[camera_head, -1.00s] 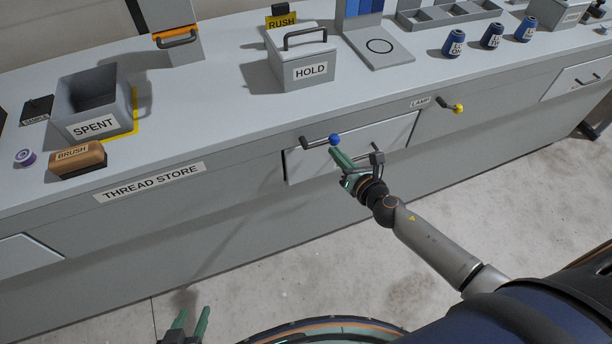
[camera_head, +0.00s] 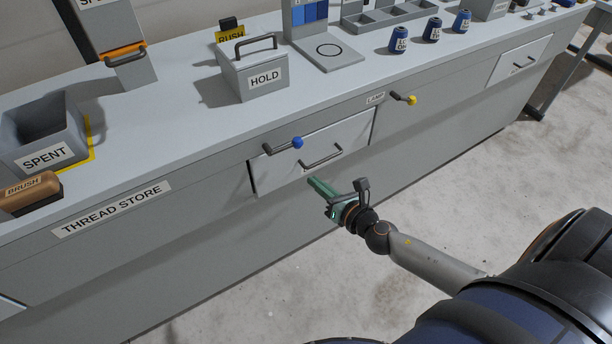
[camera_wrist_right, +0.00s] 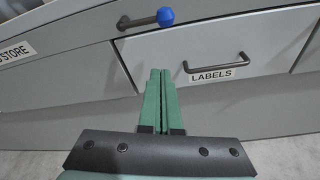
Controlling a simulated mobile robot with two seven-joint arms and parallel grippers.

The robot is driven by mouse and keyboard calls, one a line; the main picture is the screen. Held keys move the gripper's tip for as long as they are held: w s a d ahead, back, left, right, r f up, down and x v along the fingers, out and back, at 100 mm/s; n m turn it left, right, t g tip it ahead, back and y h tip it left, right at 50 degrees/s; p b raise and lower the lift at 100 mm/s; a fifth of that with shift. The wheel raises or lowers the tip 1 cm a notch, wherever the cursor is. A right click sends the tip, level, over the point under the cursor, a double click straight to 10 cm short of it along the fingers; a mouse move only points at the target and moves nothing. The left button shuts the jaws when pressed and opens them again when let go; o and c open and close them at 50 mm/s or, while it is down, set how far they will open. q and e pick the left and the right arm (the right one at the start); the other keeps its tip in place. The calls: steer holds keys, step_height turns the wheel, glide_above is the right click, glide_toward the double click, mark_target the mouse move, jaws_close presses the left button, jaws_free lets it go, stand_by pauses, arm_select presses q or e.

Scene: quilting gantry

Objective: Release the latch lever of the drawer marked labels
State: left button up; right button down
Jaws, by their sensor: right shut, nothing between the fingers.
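The drawer (camera_head: 275,175) marked LABELS has a pale face and a dark bar handle (camera_head: 322,160). Its label (camera_wrist_right: 212,74) reads clearly in the right wrist view. The latch lever (camera_head: 283,146) is a dark arm with a blue knob (camera_head: 297,143), lying about level across the drawer's top edge. The knob also shows in the right wrist view (camera_wrist_right: 166,17). My right gripper (camera_head: 313,181) has green fingers, shut and empty. It is below the lever and the handle, apart from the knob. Its fingertips (camera_wrist_right: 160,72) point toward the drawer front. My left gripper is out of view.
A second lever with a yellow knob (camera_head: 411,100) sits to the right, by a LAMP label (camera_head: 375,98). On the counter stand a HOLD box (camera_head: 264,79), a SPENT bin (camera_head: 42,157) and several blue cones. The floor in front is clear.

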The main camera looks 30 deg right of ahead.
steer(key=shift+v, duration=1.95)
steer(key=s+a+f+m+g+p, duration=0.2)
steer(key=s+a+m, duration=0.3)
steer(key=m, duration=1)
steer(key=s+a+f+m+g+p, duration=0.2)
steer(key=s+a+f+m+g, duration=0.2)
steer(key=s+m, duration=0.5)
steer(key=a+f+m, duration=0.1)
steer(key=a+m, duration=0.1)
steer(key=m, duration=0.5)
steer(key=shift+s+a+f+m+y, duration=0.25)
steer(key=shift+s+m+y, duration=0.05)
steer(key=shift+s+y, duration=0.1)
